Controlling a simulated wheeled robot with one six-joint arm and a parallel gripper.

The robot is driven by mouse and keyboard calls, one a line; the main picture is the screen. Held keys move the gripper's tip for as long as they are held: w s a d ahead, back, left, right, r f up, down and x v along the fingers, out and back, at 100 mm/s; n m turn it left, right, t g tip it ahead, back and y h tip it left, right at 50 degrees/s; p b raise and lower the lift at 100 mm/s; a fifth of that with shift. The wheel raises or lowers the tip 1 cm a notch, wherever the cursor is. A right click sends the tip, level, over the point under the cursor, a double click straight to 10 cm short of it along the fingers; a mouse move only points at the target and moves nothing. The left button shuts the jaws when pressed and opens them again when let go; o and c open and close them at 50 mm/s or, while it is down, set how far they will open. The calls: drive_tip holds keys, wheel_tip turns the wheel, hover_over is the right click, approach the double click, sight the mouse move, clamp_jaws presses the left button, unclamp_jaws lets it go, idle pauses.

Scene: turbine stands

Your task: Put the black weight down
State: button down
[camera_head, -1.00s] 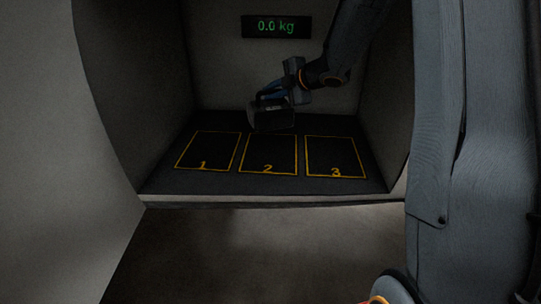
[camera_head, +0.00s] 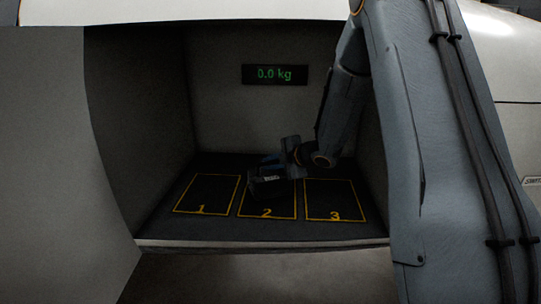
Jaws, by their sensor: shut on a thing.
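The black weight (camera_head: 268,189) is at the yellow-outlined square marked 2 (camera_head: 266,213), over its back part. It is dark against a dark floor, so I cannot tell whether it touches the surface. My gripper (camera_head: 279,163) reaches in from the upper right and is shut on the weight's handle. The fingertips are hard to make out in the shade. The display (camera_head: 275,74) on the back wall reads 0.0 kg.
Square 1 (camera_head: 205,210) on the left and square 3 (camera_head: 335,216) on the right are empty. The recess has a left wall (camera_head: 140,130), a right wall, and a pale front ledge (camera_head: 250,243). My arm fills the right side.

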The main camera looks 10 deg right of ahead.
drive_tip(key=shift+w+f, duration=0.1)
drive_tip(key=shift+f, duration=0.15)
drive_tip(key=shift+f, duration=0.1)
drive_tip(key=c, duration=1.7)
unclamp_jaws()
drive_tip(key=shift+f, duration=0.2)
